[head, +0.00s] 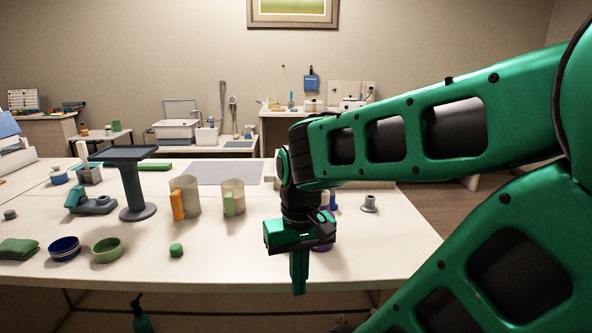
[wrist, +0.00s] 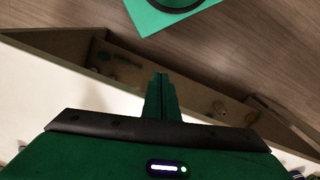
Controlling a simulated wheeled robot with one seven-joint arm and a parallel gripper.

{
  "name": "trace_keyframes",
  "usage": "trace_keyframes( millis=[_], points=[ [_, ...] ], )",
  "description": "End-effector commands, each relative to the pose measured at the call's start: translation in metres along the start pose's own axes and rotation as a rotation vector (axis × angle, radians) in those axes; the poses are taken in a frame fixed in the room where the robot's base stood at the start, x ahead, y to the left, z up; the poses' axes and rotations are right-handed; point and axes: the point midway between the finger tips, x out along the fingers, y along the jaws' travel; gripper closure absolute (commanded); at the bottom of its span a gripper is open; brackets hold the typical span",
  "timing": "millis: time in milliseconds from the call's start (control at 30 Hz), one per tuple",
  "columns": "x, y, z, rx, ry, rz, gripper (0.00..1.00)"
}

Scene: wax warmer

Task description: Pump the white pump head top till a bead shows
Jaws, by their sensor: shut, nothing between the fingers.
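My gripper (head: 299,288) is shut and empty, pointing down at the front edge of the white table, right of centre in the head view. Its closed fingers also show in the wrist view (wrist: 160,80), above the table edge and a lower shelf. I cannot make out a white pump head for certain in either view. A dark green bottle with a dark pump-shaped top (head: 141,312) stands low in front of the table, left of my gripper and well apart from it. Its lower part is cut off by the frame. No bead can be seen.
The table's front middle is clear. The lower shelf (wrist: 130,65) holds small items.

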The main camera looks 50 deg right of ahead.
Motion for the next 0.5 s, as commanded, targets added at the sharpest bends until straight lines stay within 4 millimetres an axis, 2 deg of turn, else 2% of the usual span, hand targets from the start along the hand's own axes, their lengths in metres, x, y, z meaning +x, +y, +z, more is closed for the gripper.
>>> trace_keyframes(
  millis=[167, 500],
  points=[
    [-0.041, 0.007, -0.037, 0.220, 0.017, 0.015, 1.00],
    [-0.171, 0.022, -0.132, 0.976, 0.036, 0.033, 1.00]
  ],
)
